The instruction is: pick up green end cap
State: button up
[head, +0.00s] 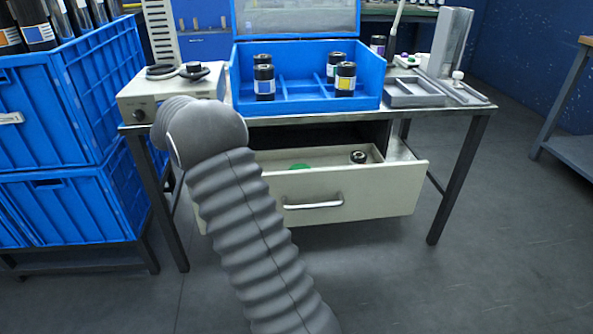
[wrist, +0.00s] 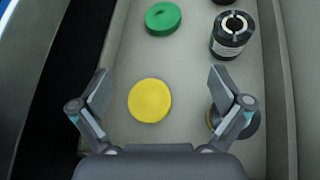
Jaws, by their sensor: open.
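The green end cap (wrist: 163,18) is a round green disc lying on the drawer floor, at the top of the wrist view. In the head view a small part of it (head: 299,166) shows inside the open drawer (head: 365,190). My gripper (wrist: 158,88) is open and empty in the wrist view, pointing into the drawer. A yellow disc (wrist: 150,100) lies below and between its fingers. The green end cap is beyond the fingertips, apart from them. In the head view my arm hides the gripper.
A black roll with a pale label (wrist: 231,35) stands right of the green cap. Another dark round item (wrist: 246,122) is partly hidden by the right finger. Drawer walls (wrist: 280,90) bound the space. A blue divided box (head: 305,107) sits on the table above.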

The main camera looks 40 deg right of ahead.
jog(key=shift+n+g+h, duration=0.5)
jog(key=shift+g, duration=0.4)
jog(key=d+f, duration=0.3)
jog(key=shift+f, duration=0.2)
jog(key=shift+d+f, duration=0.15)
jog(key=shift+d, duration=0.15)
jog(key=x, duration=1.3)
jog(key=shift+s+d, duration=0.2)
jog(key=shift+d, duration=0.05)
jog(key=c, duration=0.8)
